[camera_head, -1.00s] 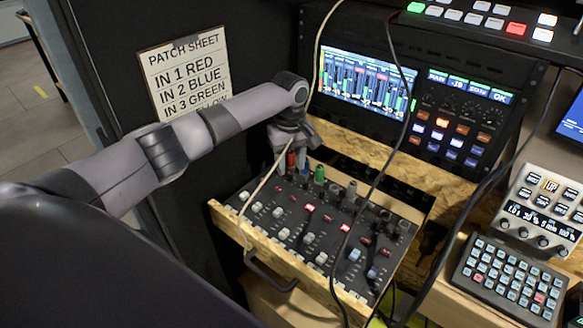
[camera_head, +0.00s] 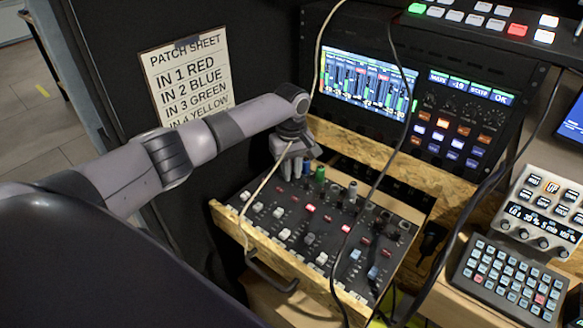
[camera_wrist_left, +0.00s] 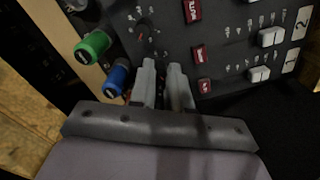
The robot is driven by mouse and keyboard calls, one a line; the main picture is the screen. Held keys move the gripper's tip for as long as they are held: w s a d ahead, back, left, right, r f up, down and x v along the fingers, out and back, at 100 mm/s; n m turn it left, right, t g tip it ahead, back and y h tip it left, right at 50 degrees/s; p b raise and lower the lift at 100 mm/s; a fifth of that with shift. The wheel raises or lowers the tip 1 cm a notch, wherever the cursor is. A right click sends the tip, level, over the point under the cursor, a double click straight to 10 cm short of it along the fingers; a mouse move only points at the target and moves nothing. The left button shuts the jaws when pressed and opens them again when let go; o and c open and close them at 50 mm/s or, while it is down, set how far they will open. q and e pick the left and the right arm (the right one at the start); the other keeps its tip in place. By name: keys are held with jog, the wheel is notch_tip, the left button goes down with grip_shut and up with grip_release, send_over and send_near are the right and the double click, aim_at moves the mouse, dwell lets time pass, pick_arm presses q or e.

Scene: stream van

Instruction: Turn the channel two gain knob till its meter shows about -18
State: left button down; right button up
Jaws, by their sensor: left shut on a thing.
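My left gripper (camera_head: 287,174) is at the mixer's back left corner. In the left wrist view its fingertips (camera_wrist_left: 164,68) point down at the panel and are shut on a small knob, mostly hidden between them. The mixer panel (camera_head: 318,196) has rows of knobs, red buttons and faders. The meter screen (camera_head: 367,82) shows several bars. A small display strip (camera_head: 470,87) beside it seems to read -19. My right gripper is out of view.
The green plug (camera_wrist_left: 92,45) stands close beside the blue one. A pale cable crosses the mixer's left side, and a black cable (camera_head: 375,185) hangs over its right part. A patch sheet (camera_head: 187,80) hangs on the dark wall behind my arm. A keypad (camera_head: 512,278) lies at right.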

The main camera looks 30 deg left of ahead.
pick_arm(q)
jog(key=shift+r+m+p, duration=0.25)
jog(key=shift+m+p, duration=0.85)
jog(key=shift+p, duration=0.6)
jog(key=shift+m+p, duration=0.35)
jog(key=shift+m, duration=0.05)
jog(key=shift+f+m+p, duration=0.15)
jog(key=shift+m+p, duration=0.15)
jog(key=shift+m, duration=0.6)
jog(key=m, duration=1)
jog(key=shift+w+m, duration=0.1)
jog(key=shift+m, duration=1.8)
jog(key=c, duration=1.1)
grip_release()
